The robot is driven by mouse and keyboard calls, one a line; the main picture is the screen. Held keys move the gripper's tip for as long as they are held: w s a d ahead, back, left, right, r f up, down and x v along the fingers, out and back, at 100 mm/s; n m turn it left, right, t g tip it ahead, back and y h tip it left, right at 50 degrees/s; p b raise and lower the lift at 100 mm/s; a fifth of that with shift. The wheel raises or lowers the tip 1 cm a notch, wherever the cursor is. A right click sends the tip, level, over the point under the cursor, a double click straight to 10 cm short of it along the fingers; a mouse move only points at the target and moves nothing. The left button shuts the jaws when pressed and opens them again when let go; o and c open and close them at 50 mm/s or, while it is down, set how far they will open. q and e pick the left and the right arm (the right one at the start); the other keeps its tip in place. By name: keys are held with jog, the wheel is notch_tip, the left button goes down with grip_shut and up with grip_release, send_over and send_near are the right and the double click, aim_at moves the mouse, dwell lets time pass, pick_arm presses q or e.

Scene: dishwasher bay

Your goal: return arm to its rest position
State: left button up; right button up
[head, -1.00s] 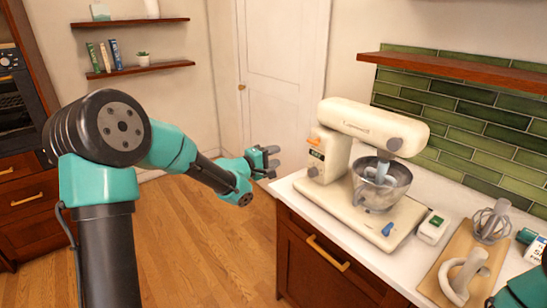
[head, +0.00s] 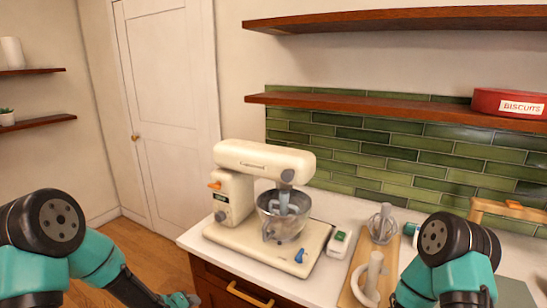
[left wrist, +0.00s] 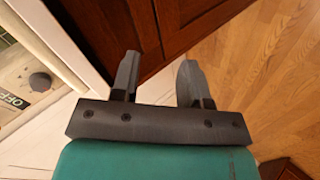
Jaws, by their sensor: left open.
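My left gripper (head: 182,299) is at the bottom edge, partly cut off, beside the front left of the counter. In the left wrist view my left gripper (left wrist: 158,82) has its two fingers apart with nothing between them. Brown cabinet wood and floor show beyond the fingers. My right arm shows at the lower right of the head view, in front of the counter; its gripper is not visible.
A cream stand mixer (head: 234,195) with a metal bowl (head: 284,222) stands on the white counter (head: 208,258). A whisk attachment (head: 382,228) and a pale hook (head: 371,280) lie on a wooden board (head: 350,297). Open wooden floor (head: 150,245) lies left of the counter.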

pick_arm(q)
jog(key=s+d+f+m+g, duration=0.2)
jog(key=s+f, duration=0.5)
jog(key=s, duration=0.4)
jog(key=s+d+f+m+g, duration=0.2)
jog(key=s+f+m+g, duration=0.2)
jog(key=s, duration=0.7)
notch_tip(320, 180, down, 4)
jog(key=shift+s+r+g+y, duration=0.15)
jog(key=shift+g+y, duration=0.25)
jog(key=shift+g, duration=0.7)
jog(key=shift+d, duration=0.1)
